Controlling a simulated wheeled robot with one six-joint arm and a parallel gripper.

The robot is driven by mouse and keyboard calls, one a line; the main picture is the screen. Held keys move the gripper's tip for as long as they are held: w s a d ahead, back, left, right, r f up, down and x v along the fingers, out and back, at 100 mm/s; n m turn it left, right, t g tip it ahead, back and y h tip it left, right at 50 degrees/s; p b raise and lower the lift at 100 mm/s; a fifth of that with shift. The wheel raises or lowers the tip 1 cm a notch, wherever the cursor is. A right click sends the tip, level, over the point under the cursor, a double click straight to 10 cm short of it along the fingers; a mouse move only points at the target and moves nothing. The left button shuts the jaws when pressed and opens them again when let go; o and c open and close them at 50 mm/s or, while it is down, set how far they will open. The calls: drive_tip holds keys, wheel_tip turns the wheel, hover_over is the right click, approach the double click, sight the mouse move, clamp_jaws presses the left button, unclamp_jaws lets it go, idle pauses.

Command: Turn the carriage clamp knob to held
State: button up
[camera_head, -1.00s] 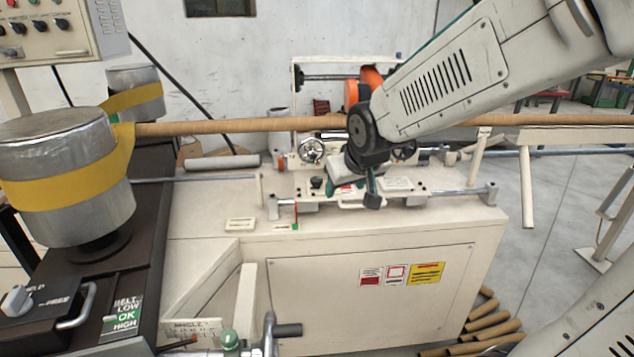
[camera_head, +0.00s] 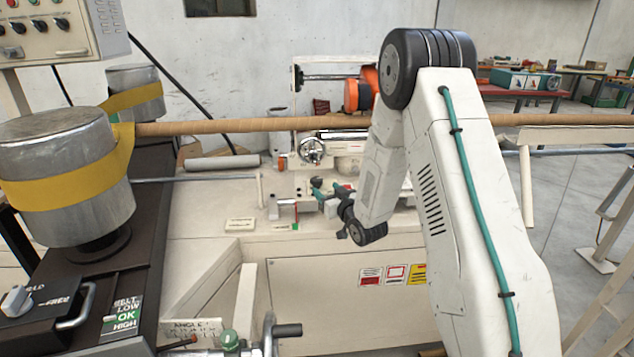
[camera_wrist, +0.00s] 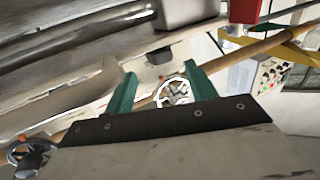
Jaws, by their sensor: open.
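My gripper (camera_head: 328,186) is open over the cream carriage plate on the machine bench, below the handwheel in the head view. Its two teal fingers stand apart in the wrist view (camera_wrist: 161,78). A small dark knob (camera_wrist: 158,56) shows between and a little beyond the fingertips there; it looks like the carriage clamp knob, apart from both fingers. Its pointer and marks cannot be read. In the head view the gripper and arm cover that spot. The chrome handwheel (camera_head: 312,150) stands behind the gripper and also shows between the fingers in the wrist view (camera_wrist: 175,92).
A long brown tube (camera_head: 230,126) runs across above the bench, behind my gripper. An orange part (camera_head: 358,95) stands behind the tube. Metal drums with a yellow belt (camera_head: 70,180) stand at the left. A second handwheel (camera_wrist: 30,155) shows at the wrist view's lower left.

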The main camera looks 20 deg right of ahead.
sight(320, 183)
drive_tip(key=shift+w+a+f, duration=0.1)
drive_tip(key=shift+w+a, duration=0.05)
drive_tip(key=shift+w, duration=3.8)
drive_tip(key=c, duration=1)
